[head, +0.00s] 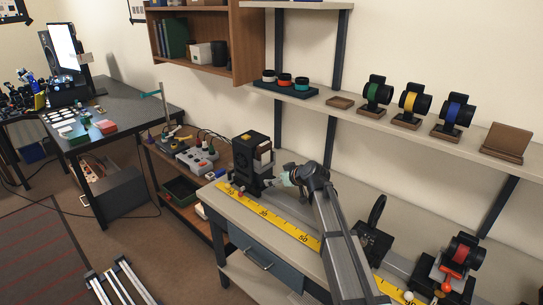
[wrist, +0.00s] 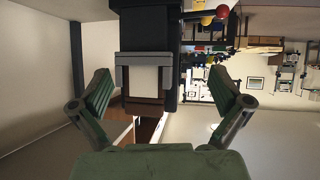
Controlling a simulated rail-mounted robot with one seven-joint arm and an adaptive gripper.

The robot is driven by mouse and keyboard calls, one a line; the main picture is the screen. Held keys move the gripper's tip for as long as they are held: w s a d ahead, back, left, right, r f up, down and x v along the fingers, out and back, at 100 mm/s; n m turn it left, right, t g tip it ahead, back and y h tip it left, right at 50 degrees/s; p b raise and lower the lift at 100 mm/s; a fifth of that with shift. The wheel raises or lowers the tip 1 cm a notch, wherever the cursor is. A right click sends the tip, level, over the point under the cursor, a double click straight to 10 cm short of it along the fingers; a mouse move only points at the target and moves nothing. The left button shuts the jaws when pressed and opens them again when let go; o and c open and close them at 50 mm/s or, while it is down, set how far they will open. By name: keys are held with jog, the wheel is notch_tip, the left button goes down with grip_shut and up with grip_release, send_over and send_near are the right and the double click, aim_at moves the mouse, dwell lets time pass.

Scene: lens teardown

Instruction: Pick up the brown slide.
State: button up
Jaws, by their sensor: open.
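A black boxy device (head: 246,163) stands at the far left end of the bench. A pale panel with a tan upper edge (head: 264,156) shows on its side facing my gripper; I cannot tell whether this is the brown slide. My gripper (head: 281,179) is just right of the device, open and empty. In the wrist view my gripper (wrist: 163,95) has its fingers spread wide, with the device (wrist: 150,30) ahead. A white panel (wrist: 145,82) in a grey frame (wrist: 145,58) lies between the fingers in the picture, apart from both.
A yellow ruler (head: 277,222) runs along the bench (head: 226,217) front. A black mount (head: 373,243) and a red-ringed mount (head: 462,254) stand right of my arm.

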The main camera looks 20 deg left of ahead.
jog(key=w+d+r+n+g+y, duration=0.1)
jog(key=d+r, duration=0.2)
jog(key=r, duration=0.3)
jog(key=w+d+r+n+y, duration=0.1)
jog(key=w+d+r+y, duration=0.1)
jog(key=d+r, duration=0.3)
jog(key=p, duration=0.4)
send_near(267, 149)
jog(key=w+a, duration=0.1)
jog(key=a, duration=0.2)
jog(key=shift+w+a+f, duration=0.35)
jog(key=shift+a+f, duration=0.35)
jog(key=p+x, duration=0.3)
jog(key=x, duration=0.1)
jog(key=shift+w+a+f, duration=0.1)
jog(key=shift+a+f, duration=0.35)
jog(key=c, duration=1.2)
jog(key=shift+r, duration=0.1)
